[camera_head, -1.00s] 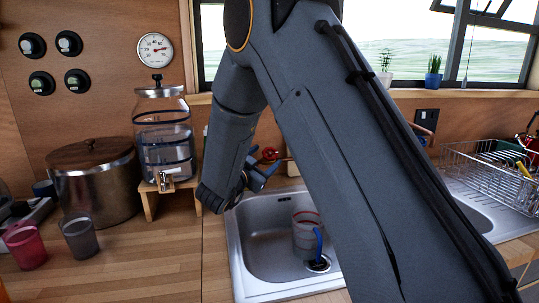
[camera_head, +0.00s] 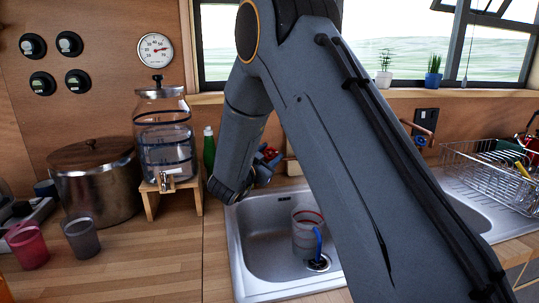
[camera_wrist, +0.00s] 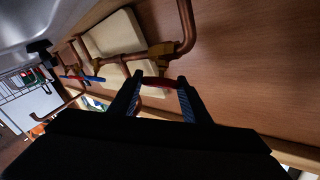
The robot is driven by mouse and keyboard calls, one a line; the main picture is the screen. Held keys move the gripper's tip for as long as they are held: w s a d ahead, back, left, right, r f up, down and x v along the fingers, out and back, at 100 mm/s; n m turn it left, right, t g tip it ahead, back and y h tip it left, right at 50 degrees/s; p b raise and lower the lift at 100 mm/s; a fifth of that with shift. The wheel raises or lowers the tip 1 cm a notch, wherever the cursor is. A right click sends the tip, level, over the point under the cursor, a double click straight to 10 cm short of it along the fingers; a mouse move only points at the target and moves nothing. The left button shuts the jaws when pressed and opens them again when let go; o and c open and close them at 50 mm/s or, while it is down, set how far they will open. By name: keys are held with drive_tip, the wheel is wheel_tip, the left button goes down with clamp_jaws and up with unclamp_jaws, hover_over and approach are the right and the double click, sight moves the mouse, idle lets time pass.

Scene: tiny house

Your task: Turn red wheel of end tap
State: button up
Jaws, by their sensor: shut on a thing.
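The red wheel (camera_wrist: 157,82) of the end tap sits between the two fingers of my gripper (camera_wrist: 157,98) in the wrist view, and the fingers are shut on it. The tap's brass body (camera_wrist: 148,54) and bent copper pipe (camera_wrist: 187,25) are just beyond it. In the head view, my gripper (camera_head: 265,168) is above the back left of the sink, with a bit of the red wheel (camera_head: 269,154) showing at its fingers. My arm hides most of the tap there.
A jug with a blue handle (camera_head: 304,238) stands in the sink (camera_head: 239,258). A glass dispenser (camera_head: 165,140) on a wooden stand and a green bottle (camera_head: 209,150) are to the left. A blue tap lever (camera_wrist: 92,79) shows in the wrist view. A dish rack (camera_head: 480,172) stands at right.

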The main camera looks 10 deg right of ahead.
drive_tip(key=shift+d+f+n+t+y+b, duration=0.1)
drive_tip(key=shift+n+t+y+b, duration=0.9)
drive_tip(key=shift+n+t+y, duration=1.5)
drive_tip(key=shift+n+y+b, duration=0.75)
drive_tip(key=shift+n+y, duration=0.95)
drive_tip(key=shift+n, duration=0.7)
drive_tip(key=o, duration=1)
drive_tip(key=shift+t, duration=0.3)
drive_tip(key=shift+o, duration=0.2)
drive_tip(key=b+v, duration=0.1)
drive_tip(key=v, duration=0.7)
